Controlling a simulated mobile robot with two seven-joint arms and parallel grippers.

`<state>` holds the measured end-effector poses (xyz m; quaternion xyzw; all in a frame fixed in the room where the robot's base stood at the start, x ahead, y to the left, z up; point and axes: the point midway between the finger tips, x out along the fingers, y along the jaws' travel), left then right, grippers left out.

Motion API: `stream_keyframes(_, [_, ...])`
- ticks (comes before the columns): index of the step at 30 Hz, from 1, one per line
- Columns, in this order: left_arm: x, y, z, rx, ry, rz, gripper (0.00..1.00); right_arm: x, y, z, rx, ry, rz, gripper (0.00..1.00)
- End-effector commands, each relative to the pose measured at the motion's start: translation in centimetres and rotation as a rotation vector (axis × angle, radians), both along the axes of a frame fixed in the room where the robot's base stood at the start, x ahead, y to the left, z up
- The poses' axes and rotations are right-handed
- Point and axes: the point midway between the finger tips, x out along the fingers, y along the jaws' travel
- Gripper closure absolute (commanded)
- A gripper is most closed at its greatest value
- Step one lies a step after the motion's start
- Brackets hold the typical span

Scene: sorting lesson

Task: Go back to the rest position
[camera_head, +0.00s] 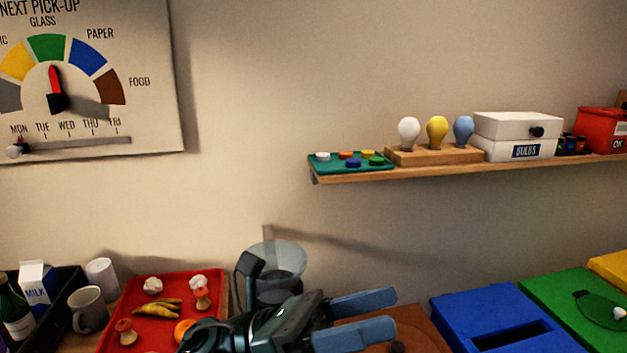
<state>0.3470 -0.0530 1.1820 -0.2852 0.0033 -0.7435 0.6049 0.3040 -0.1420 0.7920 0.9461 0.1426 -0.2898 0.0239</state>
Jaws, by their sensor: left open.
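My left gripper (362,317) shows at the bottom middle of the head view. Its two blue-grey fingers point right and are apart, with nothing between them. It is above the brown surface (421,326), between the red tray and the blue bin. My right gripper is not in view.
A red tray (111,325) with food scraps lies left of the gripper, near mugs (88,310) and a milk carton (37,287). A clear round container (277,262) stands behind my arm. Blue (491,305) and green (560,293) bins stand right. A shelf (420,170) holds bulbs.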

Motion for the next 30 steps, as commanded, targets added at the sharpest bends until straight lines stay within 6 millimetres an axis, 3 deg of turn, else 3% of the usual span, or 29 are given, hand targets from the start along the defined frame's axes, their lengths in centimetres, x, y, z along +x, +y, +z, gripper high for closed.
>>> stream_keyframes(1, [1.5, 1.0, -0.8, -0.077, 0.221, 0.034, 0.44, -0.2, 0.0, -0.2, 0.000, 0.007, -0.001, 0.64])
stream_keyframes(5, [5.7, 4.5, -4.6, -0.276, 0.768, 0.111, 0.44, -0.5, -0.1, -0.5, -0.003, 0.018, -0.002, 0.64])
stream_keyframes(8, [8.0, 7.7, -9.9, -0.447, 1.187, 0.168, 0.44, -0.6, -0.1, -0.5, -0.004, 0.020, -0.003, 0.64])
stream_keyframes(11, [8.4, 11.1, -16.8, -0.635, 1.586, 0.229, 0.44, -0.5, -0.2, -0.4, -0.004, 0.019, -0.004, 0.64])
stream_keyframes(15, [5.8, 15.0, -26.3, -0.901, 2.046, 0.315, 0.44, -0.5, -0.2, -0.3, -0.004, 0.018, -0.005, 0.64])
stream_keyframes(18, [2.5, 17.1, -31.8, -1.081, 2.295, 0.374, 0.44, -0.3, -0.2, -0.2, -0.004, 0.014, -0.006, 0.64])
stream_keyframes(21, [-0.7, 18.5, -35.6, -1.231, 2.470, 0.424, 0.44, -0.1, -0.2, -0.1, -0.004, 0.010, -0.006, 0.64])
stream_keyframes(25, [-3.5, 19.4, -38.3, -1.353, 2.593, 0.467, 0.44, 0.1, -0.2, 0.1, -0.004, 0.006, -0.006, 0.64])
stream_keyframes(30, [-4.5, 19.6, -39.1, -1.396, 2.633, 0.480, 0.44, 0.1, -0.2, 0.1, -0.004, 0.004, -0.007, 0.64])
